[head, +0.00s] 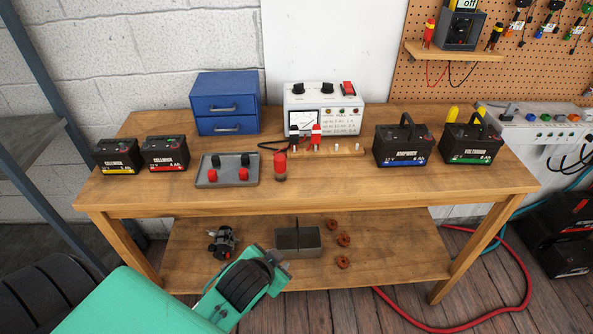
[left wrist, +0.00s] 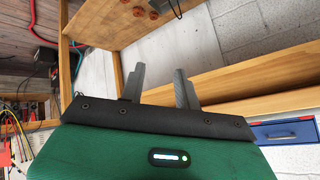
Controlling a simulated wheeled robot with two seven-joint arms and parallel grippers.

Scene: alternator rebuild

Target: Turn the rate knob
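A white charger unit (head: 345,117) with a meter stands at the back of the bench. Two black knobs, a left one (head: 298,89) and a right one (head: 326,88), sit on its top beside a red switch (head: 348,88). Their labels are too small to read, so I cannot tell which is the rate knob. My left gripper (head: 279,262) is low in front of the bench, well below and apart from the charger. In the left wrist view its two fingers (left wrist: 160,78) are spread with nothing between them. My right gripper is in neither view.
Batteries stand at both ends of the bench (head: 340,199). A grey tray (head: 228,182), a blue drawer box (head: 225,104) and a red-topped jar (head: 280,168) are near the charger. The lower shelf (head: 390,262) and bench front edge are close to my left arm.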

